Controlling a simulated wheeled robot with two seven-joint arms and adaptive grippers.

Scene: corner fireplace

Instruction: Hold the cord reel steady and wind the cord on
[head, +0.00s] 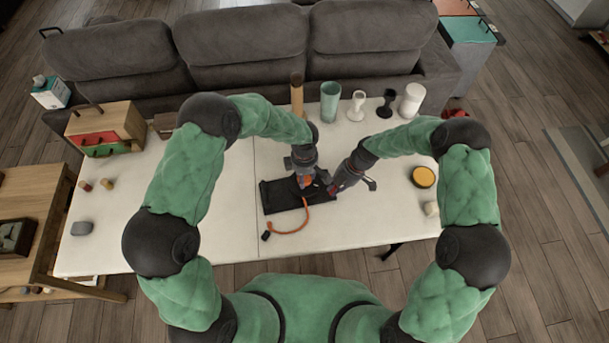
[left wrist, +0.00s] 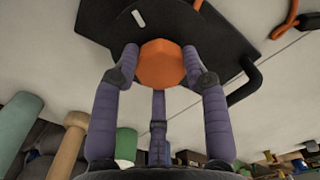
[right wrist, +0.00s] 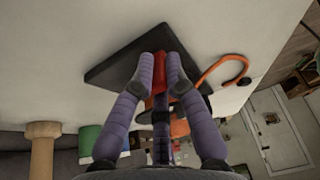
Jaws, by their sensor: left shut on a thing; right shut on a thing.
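The cord reel has a flat black base (head: 272,200) lying on the white table. My left gripper (head: 305,176) comes down over the reel and is shut on its orange faceted knob (left wrist: 162,65), in front of a black disc (left wrist: 175,22). My right gripper (head: 338,187) reaches in from the right, tilted, and is shut on a red piece (right wrist: 158,88) above the base. Its lower end is hidden by the fingers. The orange cord (head: 305,222) curves off the reel towards the table's front, ending in a dark plug (head: 266,236).
The white table (head: 400,215) is clear around the reel. Behind stand a wooden cylinder (head: 297,95), a green cup (head: 329,102), two goblets and a white cylinder (head: 411,100). A yellow-topped disc (head: 423,177) lies right. A grey stone-like lump (head: 82,228) lies left.

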